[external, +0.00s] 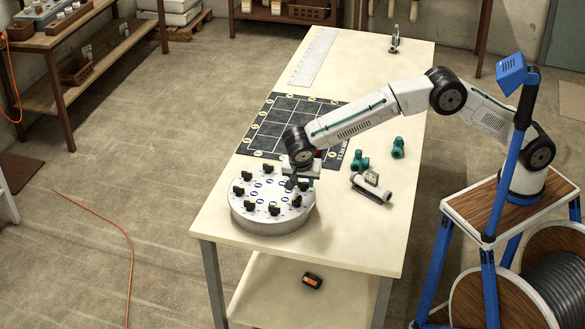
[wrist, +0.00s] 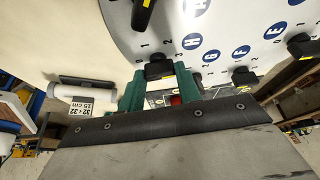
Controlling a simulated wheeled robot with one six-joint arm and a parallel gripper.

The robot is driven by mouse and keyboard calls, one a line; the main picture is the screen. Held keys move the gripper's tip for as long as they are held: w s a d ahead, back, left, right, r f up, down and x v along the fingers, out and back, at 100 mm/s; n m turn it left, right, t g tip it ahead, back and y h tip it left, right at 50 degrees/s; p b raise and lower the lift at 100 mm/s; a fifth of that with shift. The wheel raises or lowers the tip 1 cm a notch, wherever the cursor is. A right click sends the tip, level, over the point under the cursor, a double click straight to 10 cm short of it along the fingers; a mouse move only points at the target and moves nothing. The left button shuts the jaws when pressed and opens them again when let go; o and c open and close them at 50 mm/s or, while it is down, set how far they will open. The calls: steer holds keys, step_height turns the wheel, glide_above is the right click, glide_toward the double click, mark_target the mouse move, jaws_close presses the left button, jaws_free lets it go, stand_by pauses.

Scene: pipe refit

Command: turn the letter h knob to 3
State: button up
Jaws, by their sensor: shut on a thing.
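A round grey dial box (external: 272,222) stands on the near end of the table, with several black knobs around its white top. In the wrist view, a black knob (wrist: 158,68) sits between the green fingers of my gripper (wrist: 160,80). The blue circle nearest it (wrist: 192,42) appears to read H, and small numbers are printed beside it. My gripper (external: 291,184) is shut on this knob at the far right side of the dial box. Its pointer direction is not clear.
Neighbouring knobs (wrist: 245,76) stand close on the same face. Right of the dial box lie a white pipe piece (external: 371,187) and green fittings (external: 359,161). A dark gridded mat (external: 262,128) and a ruler (external: 313,55) lie behind. The table's right front is clear.

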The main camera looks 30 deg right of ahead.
stand_by(0.3)
steer(key=o, duration=1)
steer(key=shift+c, duration=0.2)
steer(key=shift+a+r, duration=0.1)
steer(key=v, duration=0.7)
steer(key=shift+r, duration=0.3)
steer(key=shift+s+a, duration=0.1)
